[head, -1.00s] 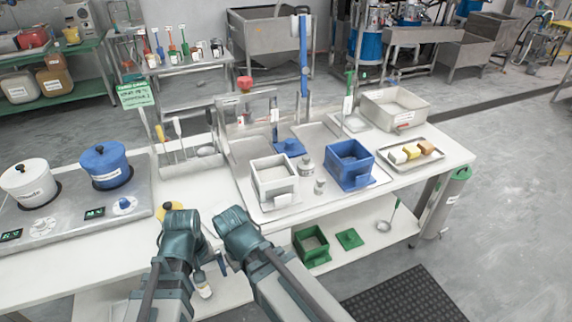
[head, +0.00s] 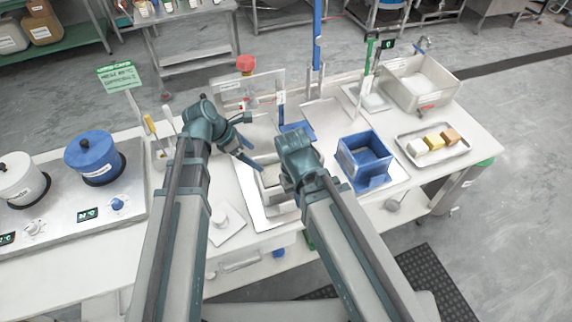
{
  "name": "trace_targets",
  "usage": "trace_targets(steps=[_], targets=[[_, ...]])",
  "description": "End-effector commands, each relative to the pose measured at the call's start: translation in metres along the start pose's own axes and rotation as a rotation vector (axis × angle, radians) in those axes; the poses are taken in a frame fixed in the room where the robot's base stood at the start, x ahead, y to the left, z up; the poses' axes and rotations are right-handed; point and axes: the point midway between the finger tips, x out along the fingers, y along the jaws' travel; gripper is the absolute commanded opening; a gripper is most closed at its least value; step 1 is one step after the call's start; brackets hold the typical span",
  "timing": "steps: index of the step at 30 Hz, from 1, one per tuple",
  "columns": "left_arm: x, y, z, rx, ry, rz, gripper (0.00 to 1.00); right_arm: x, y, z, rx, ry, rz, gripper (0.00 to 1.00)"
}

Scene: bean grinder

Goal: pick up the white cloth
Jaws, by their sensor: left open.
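I cannot pick out a white cloth with certainty. A flat white square piece (head: 226,226) lies on the worktop between my forearms, with a small white object on it; I cannot tell if it is cloth.
A blue box (head: 365,160) stands right of my right gripper. Farther right are a tray (head: 433,145) with coloured blocks and a grey basin (head: 420,83). A blue pot (head: 95,158) and a white pot (head: 20,180) stand on the left. A green sign (head: 116,76) stands behind.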

Motion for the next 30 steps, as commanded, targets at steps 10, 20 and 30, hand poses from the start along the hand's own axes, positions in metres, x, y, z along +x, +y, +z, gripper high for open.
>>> trace_targets(steps=[10,20,30], targets=[[0.021,0.000,-0.002,0.002,0.000,-0.001,1.00,0.019,-0.002,-0.001,0.000,0.000,0.000,0.00],[0.074,0.000,-0.003,0.004,0.000,-0.001,1.00,0.066,-0.006,-0.004,0.001,0.000,0.000,0.00],[0.087,-0.001,0.000,0.002,0.001,-0.001,1.00,0.075,-0.007,-0.004,0.001,0.000,0.000,0.00]])
